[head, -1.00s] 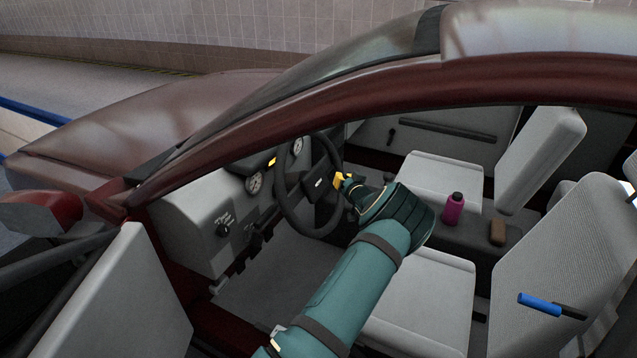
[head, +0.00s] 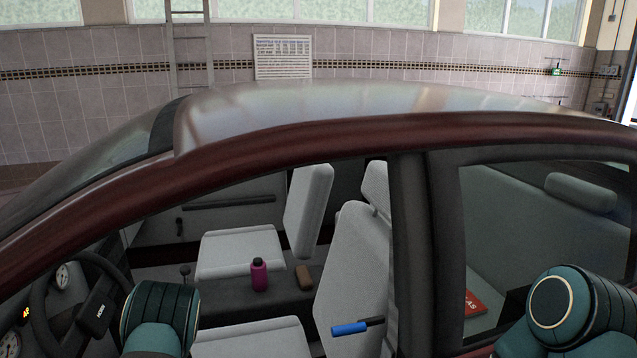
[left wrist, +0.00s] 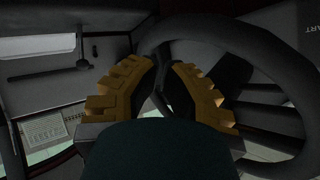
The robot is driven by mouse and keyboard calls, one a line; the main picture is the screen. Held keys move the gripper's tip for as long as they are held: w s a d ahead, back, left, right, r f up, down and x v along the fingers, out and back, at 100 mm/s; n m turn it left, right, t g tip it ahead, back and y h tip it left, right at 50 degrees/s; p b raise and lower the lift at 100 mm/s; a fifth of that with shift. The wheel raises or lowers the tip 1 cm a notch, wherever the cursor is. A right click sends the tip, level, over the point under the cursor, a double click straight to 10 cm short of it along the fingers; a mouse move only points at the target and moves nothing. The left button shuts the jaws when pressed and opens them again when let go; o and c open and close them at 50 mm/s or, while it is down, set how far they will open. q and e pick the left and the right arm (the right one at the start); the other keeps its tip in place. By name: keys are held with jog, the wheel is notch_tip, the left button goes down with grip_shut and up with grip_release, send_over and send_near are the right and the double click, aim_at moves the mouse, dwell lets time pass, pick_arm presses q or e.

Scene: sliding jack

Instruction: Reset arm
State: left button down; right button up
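My left gripper (left wrist: 166,68) shows in the left wrist view, with two yellow stepped fingers and a gap between their tips. I see nothing held in the gap. The dark steering wheel (left wrist: 283,62) lies just beyond the fingertips; whether they touch the rim I cannot tell. In the head view, my left arm's teal segment reaches into the car at the bottom left, beside the steering wheel (head: 40,290), and the left fingers are hidden. A teal segment of my right arm is at the bottom right; its gripper is out of view.
The dark red car's roof frame (head: 290,135) and door pillar (head: 407,250) stand before me. Inside are a pink bottle (head: 259,276), a brown block (head: 304,276), and a grey seat (head: 350,270) with a blue-handled tool (head: 350,328). A red item (head: 480,303) lies on the rear seat.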

pick_arm(q)
jog(key=s+d+f+m+g+h, duration=0.1)
jog(key=s+d+f+h, duration=0.4)
jog(key=d, duration=0.5)
jog(key=s+d+f+m+g+h, duration=0.15)
jog(key=s+d+f, duration=0.25)
jog(key=s+d, duration=0.4)
jog(key=s+d+r+m+g+h, duration=0.1)
jog(key=s+d+r+h, duration=0.1)
jog(key=s+d, duration=0.5)
jog(key=s+d+r+m+g+h, duration=0.1)
jog(key=s+d+h, duration=0.4)
jog(key=d, duration=0.9)
jog(key=s+r+m, duration=0.1)
jog(key=s+r, duration=0.1)
jog(key=s, duration=0.1)
jog(key=shift+d, duration=0.35)
